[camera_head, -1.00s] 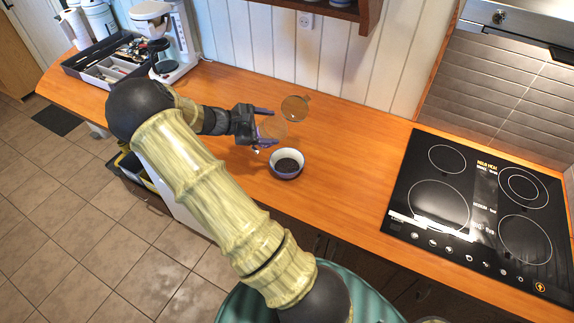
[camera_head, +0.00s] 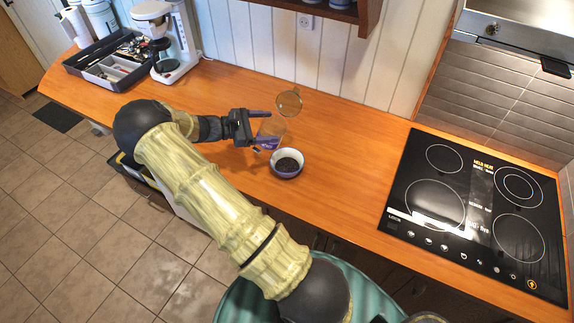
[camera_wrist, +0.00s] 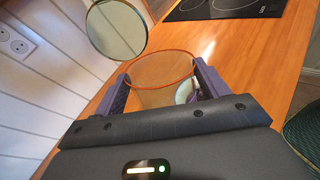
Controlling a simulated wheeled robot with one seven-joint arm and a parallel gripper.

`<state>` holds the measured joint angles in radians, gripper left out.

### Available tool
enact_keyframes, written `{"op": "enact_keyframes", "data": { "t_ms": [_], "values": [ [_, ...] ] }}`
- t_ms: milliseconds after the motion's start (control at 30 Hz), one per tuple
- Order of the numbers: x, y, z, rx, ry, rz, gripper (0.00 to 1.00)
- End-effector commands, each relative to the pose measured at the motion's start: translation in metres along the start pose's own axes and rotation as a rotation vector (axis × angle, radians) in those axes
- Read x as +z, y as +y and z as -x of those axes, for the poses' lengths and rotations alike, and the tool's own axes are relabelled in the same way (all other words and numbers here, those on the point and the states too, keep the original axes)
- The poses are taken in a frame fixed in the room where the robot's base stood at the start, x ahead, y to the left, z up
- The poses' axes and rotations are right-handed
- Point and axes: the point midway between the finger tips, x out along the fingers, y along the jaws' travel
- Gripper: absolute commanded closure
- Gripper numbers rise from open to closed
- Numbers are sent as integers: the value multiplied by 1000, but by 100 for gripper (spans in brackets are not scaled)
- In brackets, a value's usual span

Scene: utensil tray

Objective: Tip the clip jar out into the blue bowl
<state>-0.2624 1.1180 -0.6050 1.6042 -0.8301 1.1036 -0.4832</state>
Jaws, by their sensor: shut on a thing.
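My gripper (camera_head: 262,131) is shut on a clear glass jar (camera_head: 272,131), with a finger on each side of it. In the wrist view the jar (camera_wrist: 160,95) shows an orange-tinted rim between the purple fingers (camera_wrist: 163,92). I cannot make out clips inside it, nor its exact tilt. The bowl (camera_head: 287,171), blue-purple outside and pale inside with a dark middle, stands on the counter just right of and nearer than the jar. In the wrist view part of the bowl (camera_wrist: 184,92) shows behind the jar's right side.
A round, clear, rimmed glass item (camera_head: 289,103) stands behind the jar, near the wall. A black hob (camera_head: 470,205) lies to the right. A utensil tray (camera_head: 90,72) and a white coffee maker (camera_head: 165,35) are at the far left. The counter between bowl and hob is clear.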

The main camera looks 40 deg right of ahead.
Motion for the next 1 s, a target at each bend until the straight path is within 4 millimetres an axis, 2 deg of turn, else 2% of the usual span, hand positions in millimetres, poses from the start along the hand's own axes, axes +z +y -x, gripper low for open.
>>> {"op": "enact_keyframes", "data": {
  "t_ms": [33, 400, 1000],
  "values": [
    [9, 3, 2, 1, -2, -3, 73],
    [33, 9, 8, 0, -3, -3, 73],
    [33, 8, 9, 3, -2, -1, 73]
  ]
}}
